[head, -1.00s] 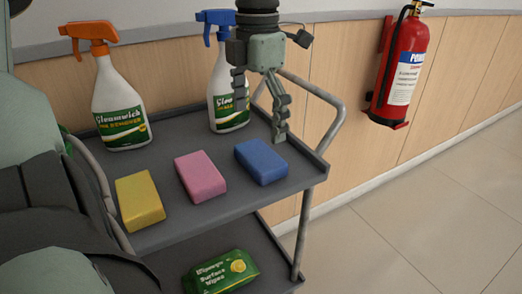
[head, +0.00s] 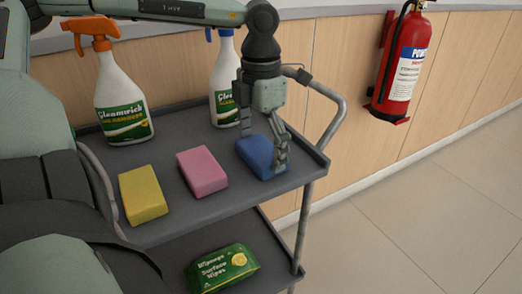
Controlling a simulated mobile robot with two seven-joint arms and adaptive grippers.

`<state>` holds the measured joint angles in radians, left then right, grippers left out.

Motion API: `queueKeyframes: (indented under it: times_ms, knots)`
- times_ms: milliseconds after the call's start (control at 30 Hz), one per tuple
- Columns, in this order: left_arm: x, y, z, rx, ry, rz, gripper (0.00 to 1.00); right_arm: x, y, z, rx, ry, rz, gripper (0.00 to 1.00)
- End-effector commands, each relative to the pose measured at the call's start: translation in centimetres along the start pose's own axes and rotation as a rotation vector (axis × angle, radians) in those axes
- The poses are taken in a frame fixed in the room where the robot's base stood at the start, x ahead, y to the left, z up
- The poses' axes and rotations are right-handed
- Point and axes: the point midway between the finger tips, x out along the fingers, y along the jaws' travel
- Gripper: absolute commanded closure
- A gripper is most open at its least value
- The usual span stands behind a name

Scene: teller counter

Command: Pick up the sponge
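Three sponges lie in a row on the top shelf of a grey cart (head: 215,212): a yellow sponge (head: 142,194) at the left, a pink sponge (head: 202,172) in the middle and a blue sponge (head: 257,156) at the right. My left gripper (head: 262,150) points down over the blue sponge. Its fingers are apart, one at the sponge's far left side and one in front of its right end. I cannot tell whether the fingers touch it. The blue sponge still rests on the shelf. My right gripper is not in view.
A spray bottle with an orange head (head: 122,95) and one with a blue head (head: 224,85) stand at the back of the shelf. A green wipes pack (head: 222,268) lies on the lower shelf. A cart handle (head: 335,115) rises at the right. A fire extinguisher (head: 402,65) hangs on the wall.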

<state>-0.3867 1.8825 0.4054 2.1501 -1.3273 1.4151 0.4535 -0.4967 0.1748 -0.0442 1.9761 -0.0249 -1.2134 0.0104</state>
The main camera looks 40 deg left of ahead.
Motion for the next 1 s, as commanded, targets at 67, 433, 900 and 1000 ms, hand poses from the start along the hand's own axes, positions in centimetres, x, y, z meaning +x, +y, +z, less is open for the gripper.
queueKeyframes:
  times_ms: [67,433,900,1000]
  knots:
    - [0.0,0.0,0.0,0.000,0.000,0.001,0.26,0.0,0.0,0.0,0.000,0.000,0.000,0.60]
    - [-0.7,0.1,0.1,0.000,-0.002,0.003,0.26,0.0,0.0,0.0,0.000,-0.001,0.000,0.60]
    - [-12.9,0.1,0.1,-0.001,-0.006,0.008,0.26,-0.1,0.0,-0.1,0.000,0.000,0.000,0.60]
    - [-16.4,0.1,0.1,-0.002,-0.005,0.006,0.26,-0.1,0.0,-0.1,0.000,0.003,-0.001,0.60]
